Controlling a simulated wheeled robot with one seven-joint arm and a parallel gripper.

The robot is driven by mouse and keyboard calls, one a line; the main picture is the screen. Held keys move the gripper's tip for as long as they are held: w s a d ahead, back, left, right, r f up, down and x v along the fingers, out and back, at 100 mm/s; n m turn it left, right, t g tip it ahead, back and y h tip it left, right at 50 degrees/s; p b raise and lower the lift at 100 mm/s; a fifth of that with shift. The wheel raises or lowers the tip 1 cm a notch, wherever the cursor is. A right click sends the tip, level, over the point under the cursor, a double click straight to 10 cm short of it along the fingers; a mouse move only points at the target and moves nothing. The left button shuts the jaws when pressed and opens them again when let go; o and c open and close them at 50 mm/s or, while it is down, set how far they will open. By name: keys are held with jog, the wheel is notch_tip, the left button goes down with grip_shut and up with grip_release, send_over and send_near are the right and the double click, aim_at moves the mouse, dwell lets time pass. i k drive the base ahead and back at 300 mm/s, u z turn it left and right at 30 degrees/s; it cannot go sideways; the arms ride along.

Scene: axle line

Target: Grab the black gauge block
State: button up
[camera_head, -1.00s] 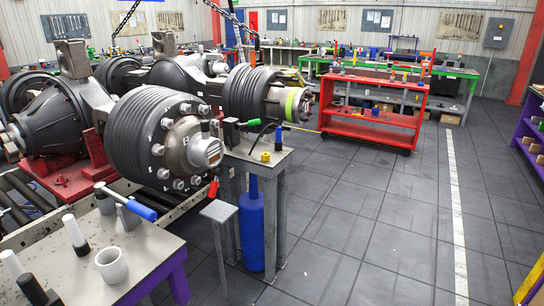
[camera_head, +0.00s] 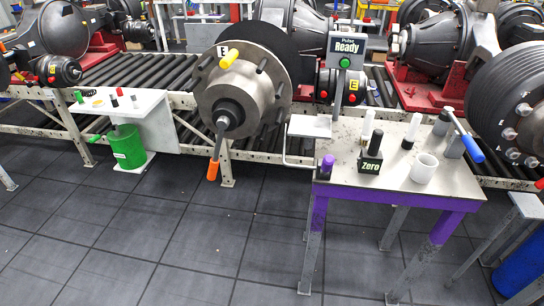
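A black block (camera_head: 372,158) with a "Zero" label on its base stands upright on the grey top of the purple-framed table (camera_head: 317,197) at right; it looks like the gauge block, though I cannot be sure. My gripper is not in view.
A blue-handled tool (camera_head: 462,139) and another white-and-black cylinder (camera_head: 411,130) share the table. A "Pulse Ready" sign (camera_head: 346,50) rises behind it. A hub with an orange-tipped rod (camera_head: 222,125) is left. Dark tiled floor (camera_head: 190,235) in front is clear.

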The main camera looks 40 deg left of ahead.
aim_at(369, 161)
jog(key=u, duration=2.15)
jog(key=i, duration=1)
